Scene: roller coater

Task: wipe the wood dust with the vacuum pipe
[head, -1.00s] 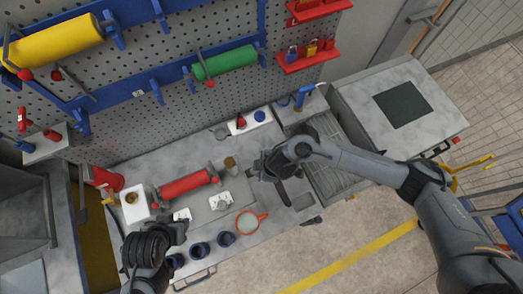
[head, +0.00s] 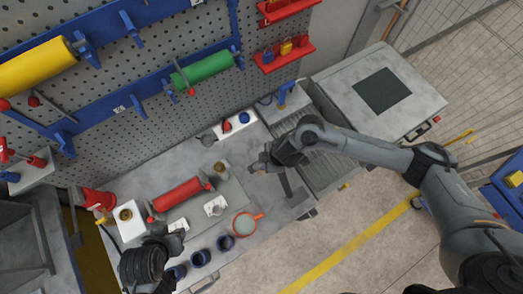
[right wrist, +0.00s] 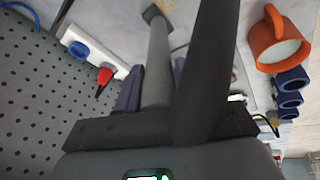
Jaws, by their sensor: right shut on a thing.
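My right gripper (head: 268,160) is shut on the grey vacuum pipe (right wrist: 159,65) above the right part of the workbench (head: 218,262). In the right wrist view the pipe runs out between the purplish fingers (right wrist: 152,88) to a dark square end (right wrist: 153,13) over the bench top. A thick dark part of the tool (right wrist: 206,65) hides much of that view. I cannot make out the wood dust clearly, nor whether the pipe's end touches the bench. My left gripper (head: 174,238) is low at the bench's front left; its finger opening is unclear.
A red roller (head: 178,193) lies mid-bench. An orange-rimmed cup (head: 245,224) and several dark blue cups (head: 200,258) stand along the front. A white holder (head: 236,126) stands at the back. A ribbed tray (head: 318,160) lies right of the bench.

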